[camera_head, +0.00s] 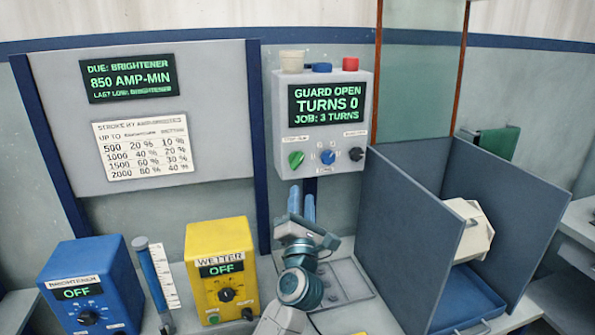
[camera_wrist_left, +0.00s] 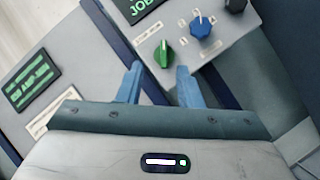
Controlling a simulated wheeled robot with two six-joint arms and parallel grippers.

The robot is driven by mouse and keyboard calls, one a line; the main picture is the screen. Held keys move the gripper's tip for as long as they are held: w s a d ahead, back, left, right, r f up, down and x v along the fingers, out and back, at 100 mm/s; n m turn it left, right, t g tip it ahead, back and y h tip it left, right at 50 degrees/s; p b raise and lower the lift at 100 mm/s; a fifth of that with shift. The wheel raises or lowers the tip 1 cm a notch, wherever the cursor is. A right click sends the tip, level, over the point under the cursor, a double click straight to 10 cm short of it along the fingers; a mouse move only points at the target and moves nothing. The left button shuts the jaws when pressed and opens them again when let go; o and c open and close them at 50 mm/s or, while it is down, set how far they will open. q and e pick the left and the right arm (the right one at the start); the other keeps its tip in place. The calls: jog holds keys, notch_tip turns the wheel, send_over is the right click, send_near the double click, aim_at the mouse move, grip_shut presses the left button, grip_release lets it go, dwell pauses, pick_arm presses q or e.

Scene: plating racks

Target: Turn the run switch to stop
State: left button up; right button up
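The control box (camera_head: 323,167) hangs on the back wall; its screen reads "GUARD OPEN, TURNS 0, JOB: 3 TURNS". Under the screen are a green knob (camera_head: 296,159), a blue knob (camera_head: 327,157) and a black knob (camera_head: 356,154); their small labels are too blurred to read, so I cannot tell for sure which is the run switch. My left gripper (camera_head: 302,203) is open and empty, below the green knob. In the left wrist view, the green knob (camera_wrist_left: 163,53) lies just beyond and between the parted fingertips (camera_wrist_left: 158,70), apparently apart from them. My right gripper is out of view.
A blue unit (camera_head: 115,270) and a yellow "WETTER" unit (camera_head: 237,240), both reading OFF, stand left of my arm. A grey-walled enclosure (camera_head: 410,235) stands at right, with a white block (camera_head: 478,235) inside. White, blue and red caps sit on the control box.

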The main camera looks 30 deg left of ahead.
aim_at(298, 165)
pick_arm(q)
jog(key=w+a+p, duration=0.1)
jog(key=w+a, duration=0.1)
jog(key=w+a+r+n+g+p, duration=0.1)
jog(key=w+a, duration=0.1)
jog(key=w, duration=0.1)
jog(key=w+a+r+n+g+p, duration=0.1)
jog(key=w+a, duration=0.1)
jog(key=w, duration=0.1)
jog(key=shift+w+a+r, duration=0.1)
jog(key=shift+a+r, duration=0.05)
jog(key=shift+a, duration=0.2)
jog(key=shift+w+a+r, duration=0.15)
jog(key=shift+w+a, duration=0.25)
jog(key=shift+w, duration=0.15)
jog(key=shift+c, duration=0.4)
grip_shut()
